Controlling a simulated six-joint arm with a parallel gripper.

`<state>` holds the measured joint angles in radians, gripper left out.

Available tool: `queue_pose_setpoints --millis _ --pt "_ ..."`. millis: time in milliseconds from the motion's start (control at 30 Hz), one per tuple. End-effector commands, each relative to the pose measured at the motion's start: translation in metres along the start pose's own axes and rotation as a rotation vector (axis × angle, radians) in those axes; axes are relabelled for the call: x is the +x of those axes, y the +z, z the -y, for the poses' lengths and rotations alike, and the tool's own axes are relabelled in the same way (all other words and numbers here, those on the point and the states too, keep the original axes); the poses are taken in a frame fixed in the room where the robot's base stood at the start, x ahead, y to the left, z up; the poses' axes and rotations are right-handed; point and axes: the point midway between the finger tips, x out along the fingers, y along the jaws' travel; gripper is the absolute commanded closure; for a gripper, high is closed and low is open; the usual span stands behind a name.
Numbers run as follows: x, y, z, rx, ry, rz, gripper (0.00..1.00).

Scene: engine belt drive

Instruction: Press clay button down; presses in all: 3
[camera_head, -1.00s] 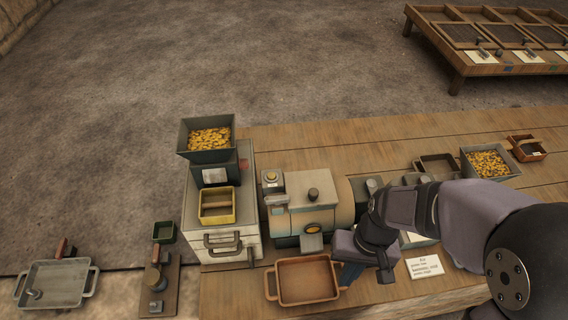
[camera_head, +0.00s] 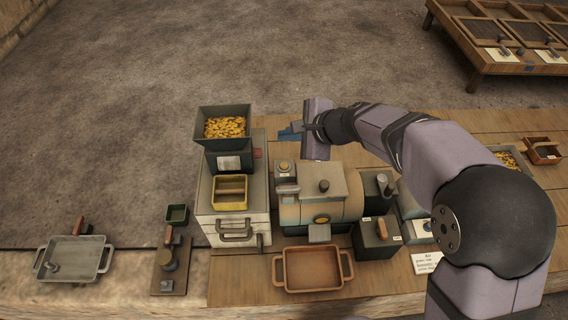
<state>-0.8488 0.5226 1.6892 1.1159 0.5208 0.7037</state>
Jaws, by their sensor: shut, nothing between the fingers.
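A small round tan button (camera_head: 284,166) sits on top of a dark block at the left end of the tan drum-shaped machine (camera_head: 345,200). It looks like the clay button, though its colour is hard to judge at this size. I cannot tell whether it is up or pressed. My gripper (camera_head: 290,132) points left, with its blue fingers closed and empty. In the picture it is just above the button, and a gap shows between them. Its height over the machine is unclear.
A hopper of yellow pieces (camera_head: 224,127) and a yellow tray (camera_head: 230,192) stand on the cabinet at left. A yellow-orange disc (camera_head: 321,218) is on the machine's front. A brown tray (camera_head: 312,270) lies in front. Dark lever boxes (camera_head: 377,238) stand at right.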

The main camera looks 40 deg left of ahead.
Motion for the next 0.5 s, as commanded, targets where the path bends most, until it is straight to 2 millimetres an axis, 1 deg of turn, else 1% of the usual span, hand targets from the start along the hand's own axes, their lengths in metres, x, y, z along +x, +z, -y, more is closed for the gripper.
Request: queue_pose_setpoints --millis 100,200,500 --pt "-0.0001 -0.0015 0.0006 0.065 -0.003 -0.006 1.0" --pt "-0.0002 -0.0016 0.0004 0.093 -0.002 -0.006 1.0" --pt "-0.0002 -0.0017 -0.0001 0.1 -0.001 -0.006 1.0"
